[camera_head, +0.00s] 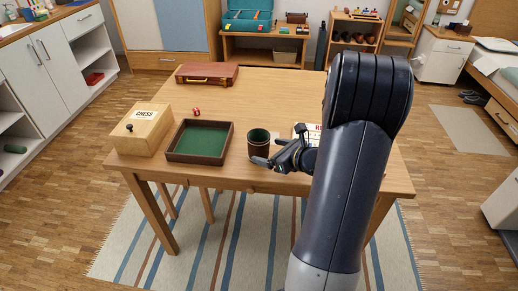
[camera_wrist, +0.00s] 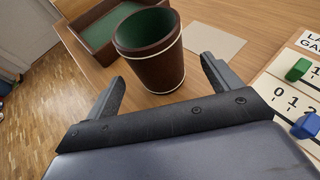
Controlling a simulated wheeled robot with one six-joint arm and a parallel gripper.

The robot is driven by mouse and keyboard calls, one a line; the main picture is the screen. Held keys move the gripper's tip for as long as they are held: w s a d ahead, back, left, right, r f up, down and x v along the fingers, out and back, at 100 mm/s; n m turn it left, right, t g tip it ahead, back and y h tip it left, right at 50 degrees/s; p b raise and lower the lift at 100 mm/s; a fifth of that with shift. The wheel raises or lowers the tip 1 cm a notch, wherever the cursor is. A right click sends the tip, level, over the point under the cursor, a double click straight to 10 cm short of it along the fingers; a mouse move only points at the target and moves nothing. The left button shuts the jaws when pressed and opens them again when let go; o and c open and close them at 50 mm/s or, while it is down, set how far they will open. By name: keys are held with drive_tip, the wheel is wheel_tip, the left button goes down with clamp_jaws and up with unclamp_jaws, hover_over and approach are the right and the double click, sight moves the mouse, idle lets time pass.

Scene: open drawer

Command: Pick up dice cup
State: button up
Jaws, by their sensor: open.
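The dice cup (camera_head: 258,143) is a brown cup with a green inside and pale bands. It stands upright on the wooden table, right of the green-lined tray. In the wrist view the dice cup (camera_wrist: 150,58) is just beyond my fingertips, near the middle. My gripper (camera_head: 268,160) is at the cup's front right in the head view. In the wrist view my gripper (camera_wrist: 163,75) is open, with one finger on each side of the cup's lower part and nothing held. I cannot tell whether a finger touches the cup.
The tray (camera_head: 172,156) stands left of the cup. A wooden chess box (camera_head: 142,131), red dice (camera_head: 196,111) and a brown case (camera_head: 207,73) are farther off. A score board (camera_wrist: 290,85) with green and blue pieces lies at right. The table middle (camera_head: 262,98) is clear.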

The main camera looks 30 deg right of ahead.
sight(267, 150)
drive_tip(key=x, duration=0.4)
drive_tip(key=shift+w+a, duration=0.2)
drive_tip(key=shift+c, duration=0.2)
drive_tip(key=c, duration=1)
